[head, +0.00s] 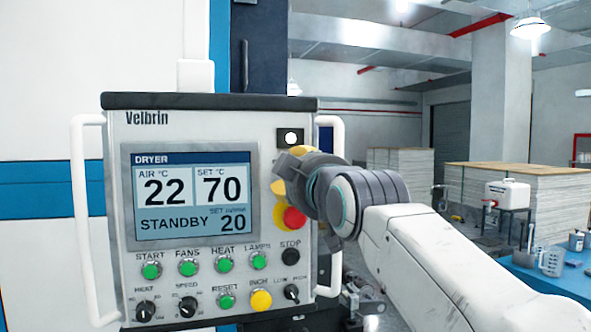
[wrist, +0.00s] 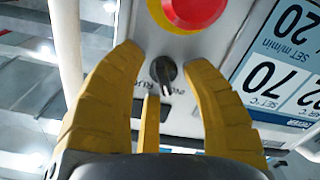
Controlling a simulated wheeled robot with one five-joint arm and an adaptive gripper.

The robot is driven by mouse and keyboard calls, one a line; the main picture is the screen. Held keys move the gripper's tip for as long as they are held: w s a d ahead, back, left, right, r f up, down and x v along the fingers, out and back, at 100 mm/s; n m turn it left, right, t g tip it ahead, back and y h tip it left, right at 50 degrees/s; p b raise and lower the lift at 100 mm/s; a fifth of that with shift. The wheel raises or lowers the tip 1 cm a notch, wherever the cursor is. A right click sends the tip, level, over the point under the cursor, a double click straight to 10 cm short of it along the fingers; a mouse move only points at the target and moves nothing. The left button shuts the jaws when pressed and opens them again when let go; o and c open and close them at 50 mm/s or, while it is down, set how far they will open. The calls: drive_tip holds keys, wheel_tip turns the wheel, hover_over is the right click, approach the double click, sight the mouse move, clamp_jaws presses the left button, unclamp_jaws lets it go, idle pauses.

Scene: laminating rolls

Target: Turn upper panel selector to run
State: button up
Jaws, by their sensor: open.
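The upper panel selector (wrist: 163,69) is a small black knob on the Velbrin control panel (head: 118,220). In the wrist view it sits between the yellow fingers of my gripper (wrist: 163,62), which are spread open to either side of it. Lettering beside the knob is upside down there and partly covered; one word looks like RUN. I cannot tell for sure which position the knob points to. In the head view my gripper (head: 288,168) is at the panel's right side and hides the selector. The panel screen (head: 190,195) reads STANDBY.
A red emergency button (head: 294,217) is just below my gripper and shows in the wrist view (wrist: 193,8). A white handle (head: 330,130) stands at the panel's right edge. Green buttons and lower selectors line the bottom.

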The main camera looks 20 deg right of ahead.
drive_tip(key=shift+w, duration=0.25)
drive_tip(key=shift+o, duration=0.4)
clamp_jaws()
drive_tip(key=shift+s, duration=0.1)
